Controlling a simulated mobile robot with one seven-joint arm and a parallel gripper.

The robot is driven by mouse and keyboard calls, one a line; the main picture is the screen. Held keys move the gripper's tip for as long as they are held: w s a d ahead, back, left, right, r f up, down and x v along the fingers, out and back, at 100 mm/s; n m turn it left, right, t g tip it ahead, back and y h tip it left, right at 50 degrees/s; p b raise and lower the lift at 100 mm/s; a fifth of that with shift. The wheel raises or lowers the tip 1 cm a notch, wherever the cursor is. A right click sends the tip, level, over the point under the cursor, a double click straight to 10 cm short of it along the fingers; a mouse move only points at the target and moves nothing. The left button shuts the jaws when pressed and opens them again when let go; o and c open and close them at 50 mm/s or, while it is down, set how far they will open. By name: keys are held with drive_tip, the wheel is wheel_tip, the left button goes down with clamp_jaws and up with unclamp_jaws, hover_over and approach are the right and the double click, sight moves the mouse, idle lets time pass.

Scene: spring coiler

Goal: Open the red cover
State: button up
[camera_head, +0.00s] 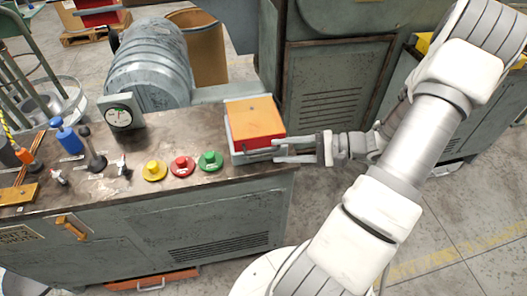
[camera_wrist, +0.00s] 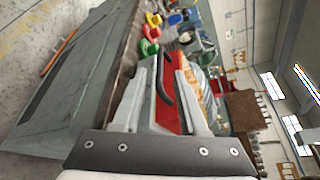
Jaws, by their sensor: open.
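The red cover (camera_head: 255,118) is closed on a grey box at the right end of the worktop, with an orange-red top. In the wrist view its red face (camera_wrist: 171,116) shows between my fingers, with a dark curved handle (camera_wrist: 164,82) on it. My gripper (camera_head: 276,150) is at the front right of the cover, reaching in from the right. In the wrist view my gripper (camera_wrist: 160,76) is open, with one finger on each side of the handle. I cannot tell whether either finger touches the handle.
Green (camera_head: 210,161), red (camera_head: 181,166) and yellow (camera_head: 154,170) buttons stand on the worktop (camera_head: 200,190) left of the cover. Further left are a gauge (camera_head: 122,116) and levers. A grey cabinet (camera_head: 335,95) stands behind my gripper. Open floor lies at the front right.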

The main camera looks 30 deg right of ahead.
sight(269, 151)
drive_tip(key=x, duration=0.5)
drive_tip(key=shift+w+a, duration=0.1)
drive_tip(key=shift+a, duration=0.1)
clamp_jaws()
idle(1.2)
